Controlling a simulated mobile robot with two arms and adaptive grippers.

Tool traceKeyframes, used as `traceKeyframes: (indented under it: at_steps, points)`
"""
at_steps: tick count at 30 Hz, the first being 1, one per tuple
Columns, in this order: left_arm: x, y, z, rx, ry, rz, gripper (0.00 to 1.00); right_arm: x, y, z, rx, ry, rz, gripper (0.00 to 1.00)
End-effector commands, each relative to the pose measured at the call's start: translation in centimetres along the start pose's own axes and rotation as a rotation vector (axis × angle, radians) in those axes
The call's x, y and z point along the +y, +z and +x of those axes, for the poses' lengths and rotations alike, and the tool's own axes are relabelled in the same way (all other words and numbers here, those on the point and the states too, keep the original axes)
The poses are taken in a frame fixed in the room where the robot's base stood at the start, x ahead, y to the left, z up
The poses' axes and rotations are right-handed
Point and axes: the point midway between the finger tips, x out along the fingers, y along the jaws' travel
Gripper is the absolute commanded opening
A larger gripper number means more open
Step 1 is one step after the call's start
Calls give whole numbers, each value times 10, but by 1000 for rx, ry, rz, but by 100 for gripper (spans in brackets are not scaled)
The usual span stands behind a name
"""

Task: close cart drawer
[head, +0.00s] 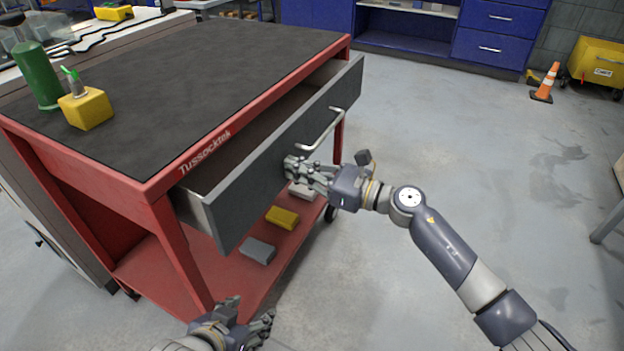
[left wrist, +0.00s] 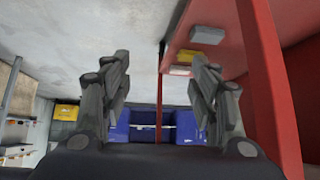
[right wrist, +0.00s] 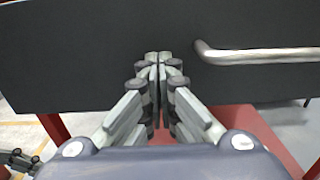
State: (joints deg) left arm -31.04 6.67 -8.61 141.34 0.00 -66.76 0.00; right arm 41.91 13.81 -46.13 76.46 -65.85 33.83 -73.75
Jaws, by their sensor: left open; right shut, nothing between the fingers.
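A red cart (head: 155,190) with a dark top stands at the left in the head view. Its grey drawer (head: 240,200) is pulled out toward the right, and the inside shows between front and cart. The drawer front carries a bent silver handle (head: 318,133), also seen in the right wrist view (right wrist: 260,55). My right gripper (head: 290,168) is shut and empty, its fingertips at the drawer front (right wrist: 90,50) beside and below the handle; I cannot tell if they touch. My left gripper (head: 250,313) is open and empty, low near the cart's front leg; its fingers (left wrist: 160,95) show in the left wrist view.
A green cylinder (head: 37,75) and a yellow block (head: 86,108) stand on the cart top. A yellow box (head: 283,217) and grey boxes lie on the lower shelf. Blue cabinets (head: 490,45) and an orange cone (head: 546,82) are behind.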

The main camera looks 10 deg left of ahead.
Motion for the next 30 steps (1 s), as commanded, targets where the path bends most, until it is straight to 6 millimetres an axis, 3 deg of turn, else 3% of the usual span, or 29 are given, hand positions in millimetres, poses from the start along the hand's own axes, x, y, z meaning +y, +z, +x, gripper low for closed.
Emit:
traceKeyframes:
  at_steps: [3, 9, 15, 21, 30]
  points:
    - [4, -33, 6, 158, 9, 3, 55, 0, -2, 17, -1, 2, -2, 0]
    - [12, -87, 0, 410, 24, 5, 55, 0, -2, 40, 0, 1, 0, 0]
    - [16, -124, -14, 598, 35, 4, 55, 0, -2, 57, 0, 1, 0, 0]
    - [19, -141, -25, 695, 42, 3, 55, 0, -1, 66, 0, 0, -1, 0]
    - [20, -146, -29, 723, 44, 3, 55, 0, 1, 69, -2, -1, -1, 0]
